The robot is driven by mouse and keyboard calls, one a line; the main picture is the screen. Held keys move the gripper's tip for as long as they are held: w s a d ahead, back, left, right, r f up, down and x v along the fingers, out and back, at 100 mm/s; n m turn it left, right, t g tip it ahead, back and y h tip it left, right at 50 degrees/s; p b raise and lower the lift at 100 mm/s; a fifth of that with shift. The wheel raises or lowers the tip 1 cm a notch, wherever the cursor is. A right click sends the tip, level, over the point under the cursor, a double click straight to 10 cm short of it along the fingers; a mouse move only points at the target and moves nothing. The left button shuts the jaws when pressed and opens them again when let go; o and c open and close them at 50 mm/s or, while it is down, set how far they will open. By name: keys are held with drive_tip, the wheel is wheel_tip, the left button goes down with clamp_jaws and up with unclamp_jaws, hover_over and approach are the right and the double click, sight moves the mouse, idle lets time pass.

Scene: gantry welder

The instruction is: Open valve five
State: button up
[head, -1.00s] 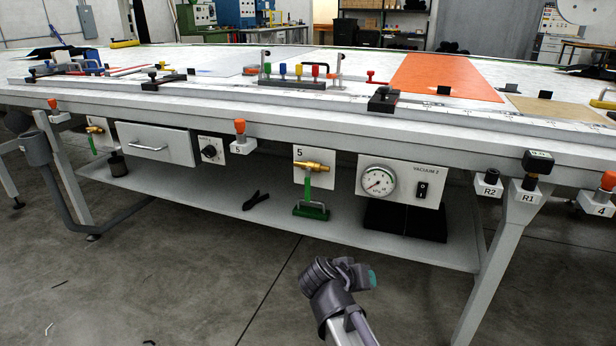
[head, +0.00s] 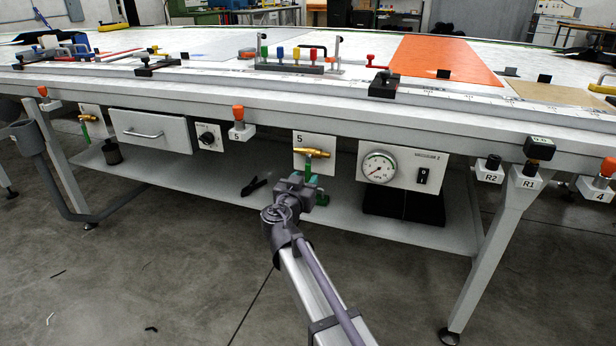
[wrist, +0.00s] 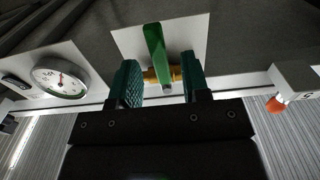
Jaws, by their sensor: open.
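Valve five is a brass valve (head: 312,153) on a white plate marked 5 (head: 301,141), under the table's front edge. Its green lever (head: 307,168) hangs straight down, its lower end hidden behind my gripper. My gripper (head: 310,182) is in front of the valve, just below the brass body in the head view. In the wrist view, which is upside down, my open gripper (wrist: 162,82) has one teal finger on each side of the green lever (wrist: 155,50) and brass body (wrist: 176,74). The lever shows between the fingers with gaps on both sides; I cannot tell the exact depth.
A gauge panel (head: 400,167) with a black switch is right of the valve. An orange-topped knob marked 5 (head: 239,123) and a drawer (head: 152,131) are to the left. A black clamp (head: 257,184) and a partly hidden green item (head: 321,197) lie on the lower shelf.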

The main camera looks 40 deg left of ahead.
drive_tip(key=x, duration=0.3)
clamp_jaws()
idle(0.4)
